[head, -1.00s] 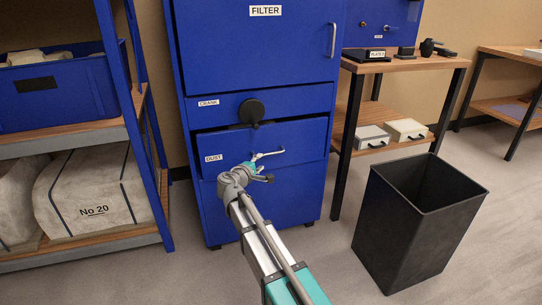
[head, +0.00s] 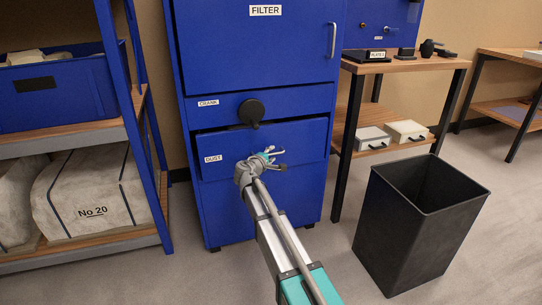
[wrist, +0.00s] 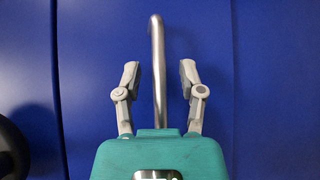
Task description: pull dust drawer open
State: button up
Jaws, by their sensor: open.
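The dust drawer (head: 222,145) is a blue front with a DUST label, low in the blue cabinet in the head view. A dark gap shows along its top edge. Its metal bar handle (wrist: 157,60) runs upright in the wrist view, with the blue drawer front (wrist: 100,60) behind it. My gripper (head: 277,158) is at the drawer front in the head view and mostly hides the handle there. In the wrist view my gripper (wrist: 160,76) is open, one finger on each side of the bar, with a gap on both sides.
A black crank knob (head: 251,112) sticks out just above the drawer. A black open bin (head: 405,235) stands on the floor at the right. A wooden bench (head: 410,66) is right of the cabinet, and a shelf rack (head: 150,150) is on the left. Floor before the cabinet is clear.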

grip_shut()
jog(key=shift+s, duration=0.15)
